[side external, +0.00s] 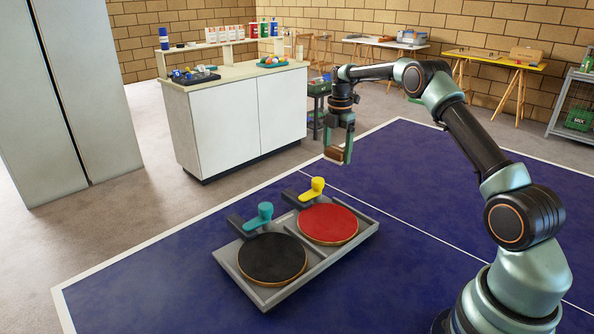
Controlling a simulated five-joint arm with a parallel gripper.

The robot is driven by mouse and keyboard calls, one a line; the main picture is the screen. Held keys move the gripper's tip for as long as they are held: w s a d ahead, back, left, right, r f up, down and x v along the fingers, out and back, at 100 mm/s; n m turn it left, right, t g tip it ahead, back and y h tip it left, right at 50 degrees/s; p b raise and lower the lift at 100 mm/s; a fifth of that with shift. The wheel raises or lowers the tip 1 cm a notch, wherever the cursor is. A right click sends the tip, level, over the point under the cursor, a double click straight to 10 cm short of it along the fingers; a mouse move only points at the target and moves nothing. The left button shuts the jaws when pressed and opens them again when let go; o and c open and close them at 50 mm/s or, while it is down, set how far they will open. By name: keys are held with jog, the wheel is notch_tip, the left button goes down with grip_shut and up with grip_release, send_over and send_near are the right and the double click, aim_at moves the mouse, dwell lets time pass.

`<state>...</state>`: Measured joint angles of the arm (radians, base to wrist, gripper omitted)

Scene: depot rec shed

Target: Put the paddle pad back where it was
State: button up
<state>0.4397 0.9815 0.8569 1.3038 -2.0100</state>
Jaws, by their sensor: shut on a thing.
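My gripper (339,154) hangs pointing down above the blue table, behind and to the right of the grey tray. It is shut on a small brown block with a pale edge (335,154), which may be the paddle pad; the fingers partly hide it. The block is held clear of the table. The grey tray (313,276) lies on the table with two round paddle faces, a black one (272,259) at left and a red one (328,224) at right. A teal knob lever (264,212) stands behind the black face, and a yellow one (317,186) behind the red face.
The blue table (170,283) has white edge lines and is clear left of the tray and under my gripper. Beyond it stand a white cabinet (229,130) with bottles and small trays on top, a tall grey locker (100,90), and a yellow trestle table (494,58).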

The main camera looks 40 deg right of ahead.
aim_at(334, 193)
notch_tip(334, 193, down, 11)
jog(key=shift+f, duration=0.1)
dwell(0.4)
jog(key=shift+f, duration=0.15)
jog(key=o, duration=1.3)
